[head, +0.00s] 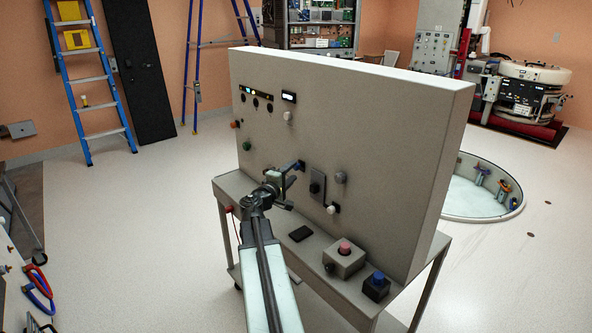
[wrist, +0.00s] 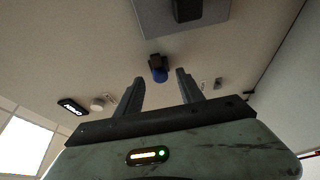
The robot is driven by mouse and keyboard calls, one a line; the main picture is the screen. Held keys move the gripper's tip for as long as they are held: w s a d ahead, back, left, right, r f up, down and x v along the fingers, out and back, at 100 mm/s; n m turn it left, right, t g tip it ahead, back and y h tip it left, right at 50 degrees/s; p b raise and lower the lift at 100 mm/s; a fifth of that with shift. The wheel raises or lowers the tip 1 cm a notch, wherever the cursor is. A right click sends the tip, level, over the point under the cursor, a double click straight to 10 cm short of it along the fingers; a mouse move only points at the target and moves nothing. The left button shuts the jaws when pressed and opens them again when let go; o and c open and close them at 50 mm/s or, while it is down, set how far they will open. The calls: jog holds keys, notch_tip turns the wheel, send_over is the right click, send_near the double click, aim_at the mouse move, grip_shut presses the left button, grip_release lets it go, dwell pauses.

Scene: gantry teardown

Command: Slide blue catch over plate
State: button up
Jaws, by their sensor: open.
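The blue catch (wrist: 158,74) sits on a dark mount on the pale panel. In the wrist view it appears between and just beyond my fingertips. In the head view the catch (head: 300,165) shows small, beside my gripper (head: 285,185). A grey plate (wrist: 152,20) with a dark part on it lies on the panel near the catch; they appear apart. The plate also shows in the head view (head: 317,184), right of and below the catch. My gripper (wrist: 160,78) is open, with nothing held. Whether a finger touches the catch cannot be told.
The upright panel (head: 350,130) stands on a bench (head: 232,184). A pink button box (head: 344,262), a blue-topped box (head: 376,287) and a flat black piece (head: 300,233) are on the bench. A small display (head: 289,97) and several knobs are on the panel.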

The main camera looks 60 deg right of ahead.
aim_at(296, 168)
jog(key=d, duration=0.3)
jog(key=shift+w+d, duration=0.1)
jog(key=shift+w, duration=0.05)
grip_shut()
dwell(1.2)
